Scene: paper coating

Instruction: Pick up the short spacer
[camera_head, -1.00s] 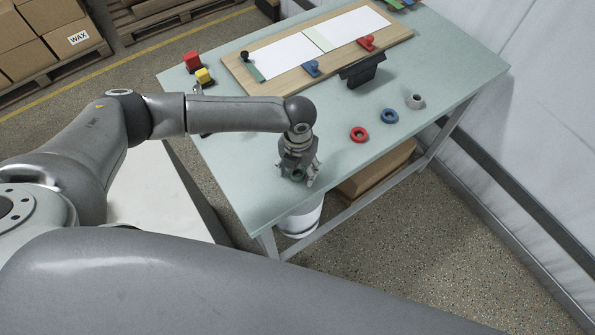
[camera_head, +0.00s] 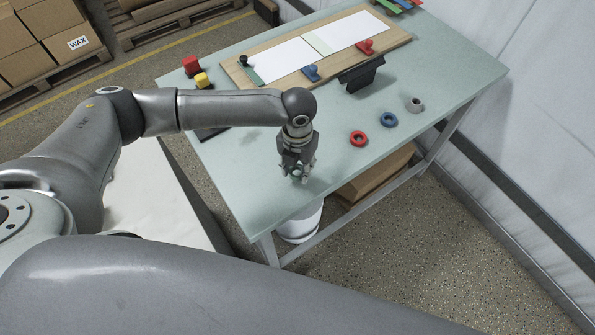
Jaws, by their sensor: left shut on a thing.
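My left gripper (camera_head: 298,176) points down over the near edge of the table. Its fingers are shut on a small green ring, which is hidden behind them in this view. A red ring (camera_head: 358,138), a blue ring (camera_head: 389,119) and a taller grey ring (camera_head: 415,104) lie apart in a row to the right, clear of the gripper. Which ring is the short spacer is not labelled. My right gripper is not in view.
The table (camera_head: 262,195) carries a wooden board (camera_head: 400,38) with white sheets and small blue and red pieces. A black stand (camera_head: 360,75) is in front of it. A red block (camera_head: 191,66) and a yellow block (camera_head: 203,80) are at the left. A white bucket (camera_head: 300,226) stands below.

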